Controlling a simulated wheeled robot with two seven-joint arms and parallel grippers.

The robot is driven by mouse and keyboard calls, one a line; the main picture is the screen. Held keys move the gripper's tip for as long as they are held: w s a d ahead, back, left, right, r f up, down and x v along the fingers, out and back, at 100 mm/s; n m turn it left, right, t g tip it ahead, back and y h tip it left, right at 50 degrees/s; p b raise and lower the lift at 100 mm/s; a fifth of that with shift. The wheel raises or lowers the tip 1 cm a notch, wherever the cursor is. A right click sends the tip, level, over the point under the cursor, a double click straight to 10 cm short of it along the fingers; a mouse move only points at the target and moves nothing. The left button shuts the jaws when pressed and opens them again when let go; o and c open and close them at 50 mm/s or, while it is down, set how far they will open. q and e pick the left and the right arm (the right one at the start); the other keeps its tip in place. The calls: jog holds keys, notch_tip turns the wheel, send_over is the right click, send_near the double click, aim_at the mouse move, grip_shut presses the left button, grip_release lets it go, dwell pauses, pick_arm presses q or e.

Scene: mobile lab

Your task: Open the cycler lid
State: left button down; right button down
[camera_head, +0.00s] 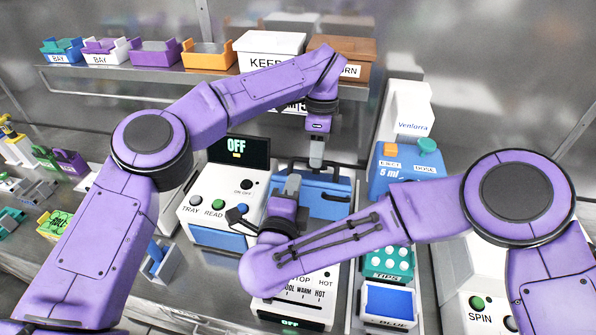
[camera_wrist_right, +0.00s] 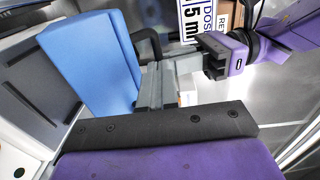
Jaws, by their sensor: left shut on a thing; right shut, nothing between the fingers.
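The cycler (camera_head: 295,305) is a white machine with COOL, WARM and HOT labels, at the centre of the head view. Its blue lid (camera_head: 325,198) shows behind my right gripper and also fills the upper left of the wrist view (camera_wrist_right: 88,62). A dark handle (camera_wrist_right: 150,45) sits at the lid's edge. My left gripper (camera_head: 316,160) points down at the far side of the lid, shut on the handle; its contact is partly hidden. My right gripper (camera_head: 293,184) is shut and empty, close beside the lid. My right forearm covers part of the cycler.
A white reader (camera_head: 215,215) with an OFF screen stands left of the cycler. A blue dispenser (camera_head: 400,170), a green tip rack (camera_head: 392,262) and a spinner (camera_head: 480,305) stand to the right. Bins, including a KEEP box (camera_head: 268,45), line the back shelf.

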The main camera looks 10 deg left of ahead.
aim_at(302, 160)
pick_arm(q)
jog(key=shift+a+f, duration=0.1)
jog(key=shift+f, duration=0.3)
pick_arm(e)
jog(key=w, duration=0.4)
jog(key=shift+w+f, duration=0.25)
jog(key=shift+w, duration=0.1)
jog(key=shift+w+r+g, duration=0.35)
jog(key=shift+w+g, duration=0.05)
jog(key=shift+w, duration=0.2)
